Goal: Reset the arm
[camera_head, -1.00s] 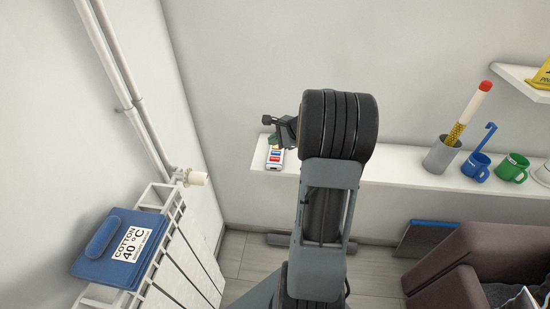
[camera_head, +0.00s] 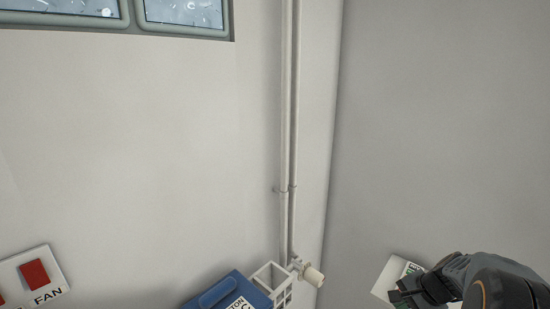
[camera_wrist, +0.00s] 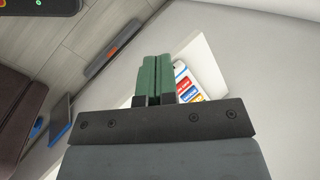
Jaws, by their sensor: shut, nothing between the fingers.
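My arm shows at the lower right of the head view, with my gripper (camera_head: 402,293) at its left end in front of the end of a white shelf (camera_head: 388,279). In the wrist view my gripper (camera_wrist: 153,78) has its two green fingers pressed together with nothing between them. Beyond the fingers, a white item with coloured labels (camera_wrist: 187,85) lies on the white shelf (camera_wrist: 208,62). The gripper bar hides part of this item, and I cannot tell whether the fingers are clear of the shelf.
Pipes (camera_head: 288,150) run up the wall corner. A FAN switch panel (camera_head: 45,277) is at lower left. A dark brown seat (camera_wrist: 18,120) stands left in the wrist view.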

